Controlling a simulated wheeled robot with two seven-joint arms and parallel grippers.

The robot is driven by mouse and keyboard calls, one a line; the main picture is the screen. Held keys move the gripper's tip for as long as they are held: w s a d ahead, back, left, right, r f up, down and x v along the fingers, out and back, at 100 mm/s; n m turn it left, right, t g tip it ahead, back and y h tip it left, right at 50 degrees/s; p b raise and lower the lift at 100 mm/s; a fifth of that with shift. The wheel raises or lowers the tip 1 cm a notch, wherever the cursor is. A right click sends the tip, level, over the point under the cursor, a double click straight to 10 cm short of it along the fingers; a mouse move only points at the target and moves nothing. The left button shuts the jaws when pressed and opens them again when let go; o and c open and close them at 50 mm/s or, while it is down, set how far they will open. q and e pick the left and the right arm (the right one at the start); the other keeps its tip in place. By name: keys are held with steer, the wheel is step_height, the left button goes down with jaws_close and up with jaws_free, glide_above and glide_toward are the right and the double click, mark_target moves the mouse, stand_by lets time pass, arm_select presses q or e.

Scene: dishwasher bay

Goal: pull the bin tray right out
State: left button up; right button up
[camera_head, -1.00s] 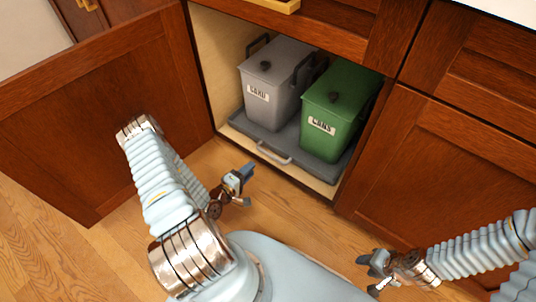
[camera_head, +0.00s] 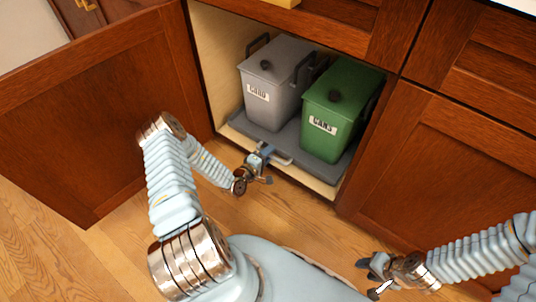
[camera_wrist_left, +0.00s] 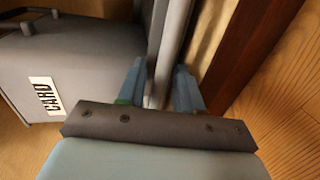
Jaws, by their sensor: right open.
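The grey bin tray (camera_head: 241,122) sits inside the open cabinet, with a grey bin labelled CARD (camera_head: 268,92) and a green bin labelled CANS (camera_head: 333,118) upright on it. A pale bar handle (camera_head: 287,162) is on the tray's front edge, partly hidden by my left gripper (camera_head: 268,153). In the left wrist view my left gripper's fingers (camera_wrist_left: 160,82) stand apart, one on each side of a pale bar (camera_wrist_left: 168,50); whether they touch it I cannot tell. My right gripper (camera_head: 369,276) is open and empty above the floor at lower right.
The cabinet door (camera_head: 95,120) stands open on the left, close to my left arm. A closed cabinet front (camera_head: 460,160) is on the right. The wooden floor (camera_head: 310,215) in front of the tray is clear.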

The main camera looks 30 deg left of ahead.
arm_select(q)
jaws_close()
